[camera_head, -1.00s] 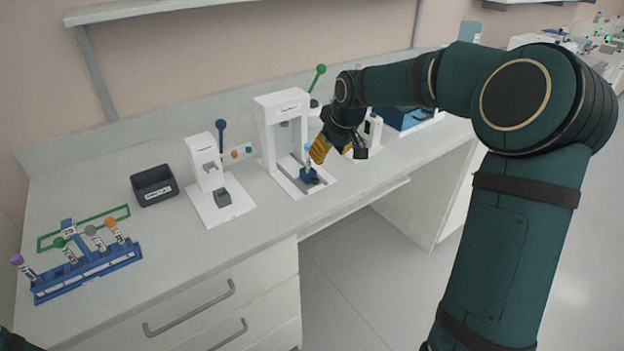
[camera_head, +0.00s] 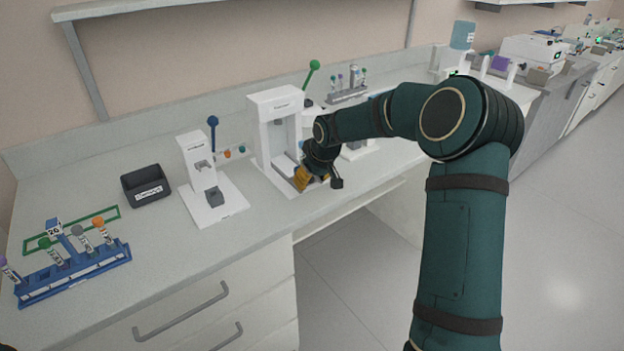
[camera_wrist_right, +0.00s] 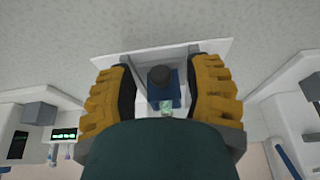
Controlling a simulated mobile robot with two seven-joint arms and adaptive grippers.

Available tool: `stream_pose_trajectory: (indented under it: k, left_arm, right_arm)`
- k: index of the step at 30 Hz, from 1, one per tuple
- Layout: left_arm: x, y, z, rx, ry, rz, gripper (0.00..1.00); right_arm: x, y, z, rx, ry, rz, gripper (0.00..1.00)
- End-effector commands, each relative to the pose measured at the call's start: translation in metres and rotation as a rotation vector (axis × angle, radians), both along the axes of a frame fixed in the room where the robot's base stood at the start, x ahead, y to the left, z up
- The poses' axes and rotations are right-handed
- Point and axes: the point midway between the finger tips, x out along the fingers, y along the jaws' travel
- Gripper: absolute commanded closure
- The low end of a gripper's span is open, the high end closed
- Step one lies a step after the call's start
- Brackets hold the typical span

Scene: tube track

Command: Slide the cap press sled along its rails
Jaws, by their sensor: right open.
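The cap press (camera_head: 278,126) is a white frame with a green-knobbed lever, standing at the back of the bench. Its sled is hidden behind my right gripper (camera_head: 308,180) in the head view. In the right wrist view the sled (camera_wrist_right: 175,90) is a blue block with a dark round knob, on the white base. My right gripper's yellow fingers (camera_wrist_right: 162,95) are open, one on each side of the sled. Whether they touch it I cannot tell. A small pale tube top shows just below the knob.
A second white press (camera_head: 202,165) with a blue-knobbed lever stands to the left. A dark bin (camera_head: 146,193) and a blue tube rack (camera_head: 75,277) with several capped tubes are farther left. The bench front between rack and presses is clear.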

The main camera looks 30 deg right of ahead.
Motion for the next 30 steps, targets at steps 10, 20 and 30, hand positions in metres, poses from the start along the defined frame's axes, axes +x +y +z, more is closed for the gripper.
stream_pose_trajectory:
  k: [10,20,30]
  left_arm:
    - [0.000,0.000,0.000,0.000,0.000,0.000,0.53]
    - [0.000,0.000,0.001,0.000,0.000,0.000,0.53]
    - [-0.003,0.000,0.017,-0.001,0.008,-0.002,0.53]
  right_arm:
    - [0.000,0.000,0.000,0.000,0.000,0.000,1.00]
    - [0.001,0.000,-0.001,0.001,0.003,0.000,1.00]
    - [0.037,0.004,0.000,0.003,0.004,0.000,1.00]
